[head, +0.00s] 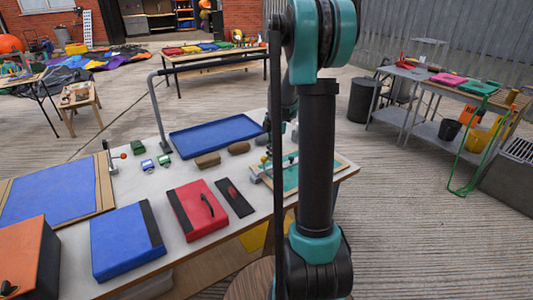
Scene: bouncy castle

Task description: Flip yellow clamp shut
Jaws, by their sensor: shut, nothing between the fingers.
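A small clamp with a yellow tip (264,158) stands at the left edge of a board with a teal panel (291,178), at the right end of the near table. It is tiny in the picture, and I cannot tell the angle of its handle. My gripper (267,140) is shut and empty, just above and beside this clamp. It is small and partly covered by my own arm, so I cannot tell whether it touches the clamp. Another clamp with a red knob (123,156) stands at the table's left side.
The near table also holds a blue tray (215,133), brown lumps (208,160), a red case (198,208), a blue case (123,243), a black strip (234,197) and an orange box (28,257). A grey bent pole (156,105) rises at its back edge.

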